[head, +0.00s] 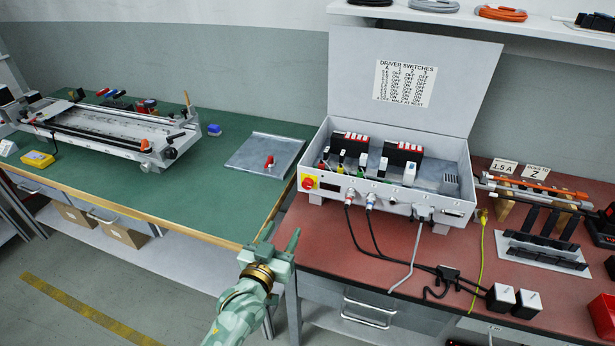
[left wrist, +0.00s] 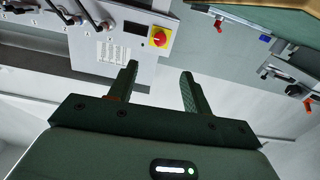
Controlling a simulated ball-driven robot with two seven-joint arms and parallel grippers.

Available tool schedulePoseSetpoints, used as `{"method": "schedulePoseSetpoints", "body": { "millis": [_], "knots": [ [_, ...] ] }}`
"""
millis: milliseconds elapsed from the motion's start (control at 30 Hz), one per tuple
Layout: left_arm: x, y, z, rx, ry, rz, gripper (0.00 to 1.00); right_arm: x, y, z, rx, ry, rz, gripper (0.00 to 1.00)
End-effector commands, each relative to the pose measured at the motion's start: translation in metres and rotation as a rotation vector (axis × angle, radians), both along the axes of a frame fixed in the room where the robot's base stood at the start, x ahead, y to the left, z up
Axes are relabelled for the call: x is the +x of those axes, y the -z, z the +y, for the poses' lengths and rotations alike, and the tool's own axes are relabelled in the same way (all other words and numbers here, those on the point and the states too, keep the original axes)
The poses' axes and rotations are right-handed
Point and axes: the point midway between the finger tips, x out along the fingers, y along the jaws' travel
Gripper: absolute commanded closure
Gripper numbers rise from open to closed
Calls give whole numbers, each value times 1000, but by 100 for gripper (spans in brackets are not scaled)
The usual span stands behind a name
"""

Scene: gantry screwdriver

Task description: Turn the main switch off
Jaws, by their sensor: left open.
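The main switch (head: 309,183) is a red knob on a yellow plate at the left end of the control box's (head: 400,197) front. I cannot tell which position the knob is in. My left gripper (head: 281,237) is in front of the box, below and left of the switch, apart from it. Its two fingers (left wrist: 158,78) are spread with nothing between them. My right gripper is not in view.
The box lid stands open, with a driver switches label (head: 404,83). Cables (head: 365,235) hang from the box's front onto the red bench (head: 330,245). A green bench (head: 215,215) on the left holds a linear gantry (head: 105,130) and a grey tray (head: 264,155).

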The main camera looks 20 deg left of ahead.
Motion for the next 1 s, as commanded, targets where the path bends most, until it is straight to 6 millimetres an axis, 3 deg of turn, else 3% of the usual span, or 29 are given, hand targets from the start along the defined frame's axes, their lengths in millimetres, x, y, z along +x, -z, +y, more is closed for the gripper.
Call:
{"method": "schedulePoseSetpoints", "body": {
  "millis": [167,300,700,1000],
  "knots": [
    [10,-2,1,24,-5,-16,51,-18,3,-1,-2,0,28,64],
    [36,1,0,23,-5,-16,51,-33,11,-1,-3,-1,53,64],
    [133,4,-4,24,-5,-10,51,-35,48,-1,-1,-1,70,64],
    [162,0,-4,25,-5,-12,51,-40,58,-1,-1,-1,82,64]
  ]
}}
